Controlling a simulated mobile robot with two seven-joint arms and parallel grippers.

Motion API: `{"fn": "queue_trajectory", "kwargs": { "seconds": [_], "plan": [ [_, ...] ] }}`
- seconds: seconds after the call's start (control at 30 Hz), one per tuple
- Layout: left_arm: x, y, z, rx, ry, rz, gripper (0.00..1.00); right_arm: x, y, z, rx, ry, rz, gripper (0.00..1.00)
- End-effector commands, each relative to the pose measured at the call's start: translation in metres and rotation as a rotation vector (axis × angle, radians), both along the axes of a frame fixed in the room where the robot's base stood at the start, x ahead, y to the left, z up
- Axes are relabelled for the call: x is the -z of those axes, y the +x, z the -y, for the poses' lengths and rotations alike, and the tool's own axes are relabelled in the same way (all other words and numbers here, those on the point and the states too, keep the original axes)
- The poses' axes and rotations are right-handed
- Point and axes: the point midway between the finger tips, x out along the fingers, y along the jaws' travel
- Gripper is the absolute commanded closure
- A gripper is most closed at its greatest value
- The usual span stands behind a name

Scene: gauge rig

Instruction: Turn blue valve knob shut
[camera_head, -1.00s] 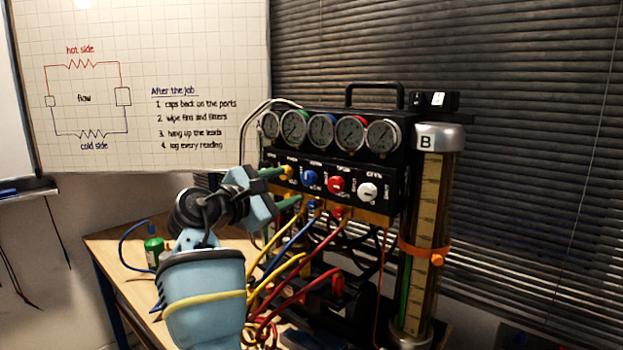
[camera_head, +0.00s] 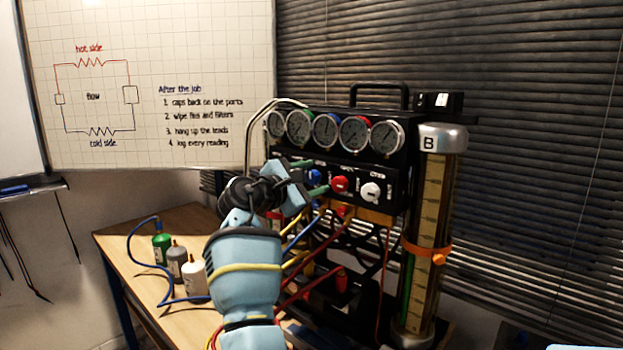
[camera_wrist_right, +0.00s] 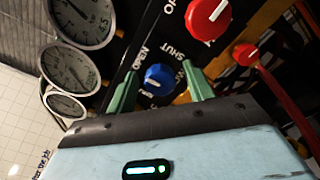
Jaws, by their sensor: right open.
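The blue valve knob (camera_head: 314,176) is on the black gauge panel, left of the red knob (camera_head: 340,184). In the wrist view the blue knob (camera_wrist_right: 159,78) has a white mark on its left part. My right gripper (camera_head: 318,176) is open in front of it, green fingers pointing at the panel. In the wrist view the fingers of my right gripper (camera_wrist_right: 160,75) stand on either side of the blue knob, with gaps. I cannot tell whether the tips reach past its face. My left gripper is not in view.
A white knob (camera_head: 371,191) is right of the red one. Gauges (camera_head: 326,130) line the top of the rig. Hoses (camera_head: 318,262) hang below the panel. A sight-glass column (camera_head: 431,230) stands at right. Bottles (camera_head: 176,262) and a blue hose are on the wooden table (camera_head: 130,247).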

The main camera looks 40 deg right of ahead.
Motion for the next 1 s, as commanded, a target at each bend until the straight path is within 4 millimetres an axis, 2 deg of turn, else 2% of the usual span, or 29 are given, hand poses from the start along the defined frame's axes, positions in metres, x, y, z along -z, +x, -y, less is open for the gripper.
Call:
{"fn": "queue_trajectory", "kwargs": {
  "seconds": [0.07, 0.4, 0.77, 1.0],
  "plan": [
    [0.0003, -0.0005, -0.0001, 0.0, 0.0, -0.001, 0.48, 0.0001, 0.0, -0.0001, 0.0, 0.0, 0.0, 0.48],
    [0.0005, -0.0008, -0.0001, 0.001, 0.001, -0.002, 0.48, 0.0001, -0.0002, -0.0002, 0.0, 0.0, 0.0, 0.92],
    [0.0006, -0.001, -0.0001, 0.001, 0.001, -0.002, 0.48, 0.0004, -0.0005, 0.0001, 0.002, 0.004, 0.058, 0.92],
    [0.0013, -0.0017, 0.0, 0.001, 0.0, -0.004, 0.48, 0.0001, -0.0007, 0.0005, 0.002, 0.017, 0.216, 0.92]
  ]
}}
